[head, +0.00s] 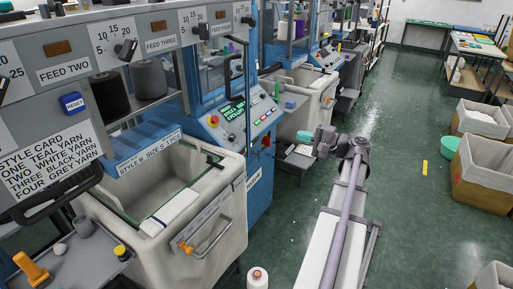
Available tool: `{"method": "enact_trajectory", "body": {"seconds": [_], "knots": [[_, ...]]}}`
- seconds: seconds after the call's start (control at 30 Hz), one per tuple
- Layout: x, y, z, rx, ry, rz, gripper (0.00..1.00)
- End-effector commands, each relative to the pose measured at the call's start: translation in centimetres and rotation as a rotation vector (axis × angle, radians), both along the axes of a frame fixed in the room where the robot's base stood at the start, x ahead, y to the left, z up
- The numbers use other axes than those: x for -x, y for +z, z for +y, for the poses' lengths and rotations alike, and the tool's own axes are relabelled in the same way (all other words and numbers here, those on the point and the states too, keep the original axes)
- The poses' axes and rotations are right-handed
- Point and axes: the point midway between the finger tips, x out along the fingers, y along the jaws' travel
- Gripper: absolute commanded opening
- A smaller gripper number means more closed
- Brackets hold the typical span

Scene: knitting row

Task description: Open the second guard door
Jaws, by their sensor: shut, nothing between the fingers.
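A blue-framed guard door with a clear panel stands on the nearer knitting machine, left of centre in the head view. Its black bar handle (234,76) is on the front, and the door looks shut. A farther machine (300,68) of the same blue kind stands behind it. Which door counts as second is not marked legibly. My gripper (309,137) is at the end of my arm, right of the machines and pointing left toward them. Its fingers are small in the picture and look closed and empty. It is clear of both door handles.
A grey bin (222,196) with an orange latch stands below. A white yarn cone (258,278) is near the front. The green floor (400,180) is open; bins (478,190) line the right.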

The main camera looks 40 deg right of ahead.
Motion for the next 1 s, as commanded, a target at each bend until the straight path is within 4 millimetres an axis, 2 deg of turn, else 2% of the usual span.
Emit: {"method": "enact_trajectory", "body": {"seconds": [0.03,0.1,0.37,0.57,0.87,1.0], "knots": [[0.6,0.1,1.4,0.057,0.087,-0.025,0.0],[1.4,0.1,2.8,0.125,0.18,-0.063,0.0],[1.1,0.1,3.5,0.172,0.201,-0.089,0.0],[-1.6,0.1,5.2,0.17,0.201,-0.089,0.0],[-7.1,0.0,8.8,0.169,0.2,-0.088,0.0],[-7.3,0.1,11.3,0.169,0.198,-0.088,0.0]]}}
